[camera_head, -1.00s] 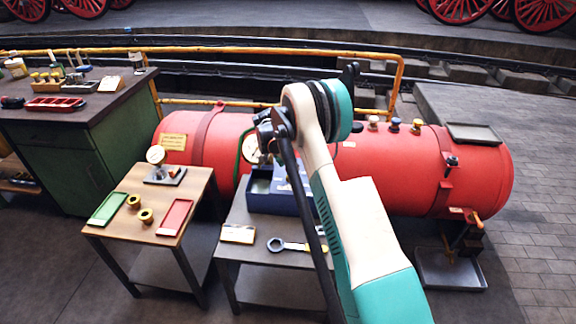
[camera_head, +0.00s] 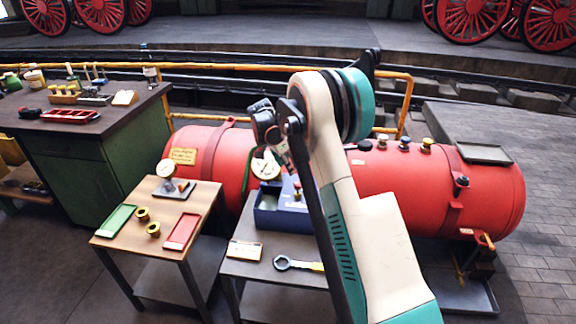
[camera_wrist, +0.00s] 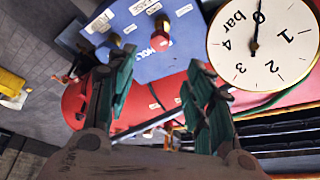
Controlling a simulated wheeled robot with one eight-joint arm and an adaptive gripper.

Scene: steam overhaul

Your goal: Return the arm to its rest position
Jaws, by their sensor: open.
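My arm rises through the middle of the head view, bent at the top over the red boiler (camera_head: 440,185). My gripper's fingers are hard to make out there, near the dark wrist parts. In the wrist view my gripper (camera_wrist: 160,62) is open, with its two green-grey fingers apart and nothing between them. A white pressure gauge (camera_wrist: 262,45) is close by at the upper right of that view, beside a blue box (camera_wrist: 150,45) with small valves. In the head view the gauge (camera_head: 266,167) stands at the blue box (camera_head: 267,217), just below the wrist.
A wooden table (camera_head: 150,212) holds a green tray (camera_head: 115,221), a red tray (camera_head: 182,231), brass rings and a second gauge (camera_head: 167,168). A wrench (camera_head: 284,263) lies on the grey table. A green workbench (camera_head: 68,168) stands left. Yellow railing (camera_head: 215,66) runs behind the boiler.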

